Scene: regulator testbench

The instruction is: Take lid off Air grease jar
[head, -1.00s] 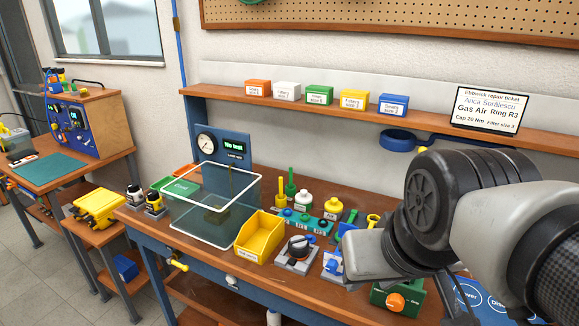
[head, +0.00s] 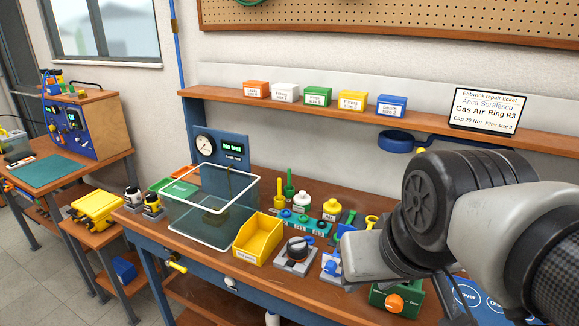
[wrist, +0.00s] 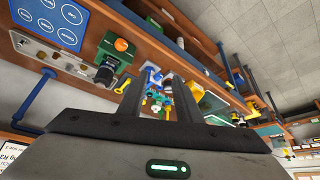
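Two small jars stand at the back of the bench in the head view. Small coloured parts show beyond and between the fingers. In the head view my arm is at the right, apart from the jars, and hides the fingertips.
A clear tank (head: 212,212), a yellow bin (head: 258,238) and a black-knobbed fixture (head: 296,252) stand left of my arm. A green block with an orange knob (head: 393,301) sits near the front. A shelf (head: 325,108) with labelled boxes runs above the bench.

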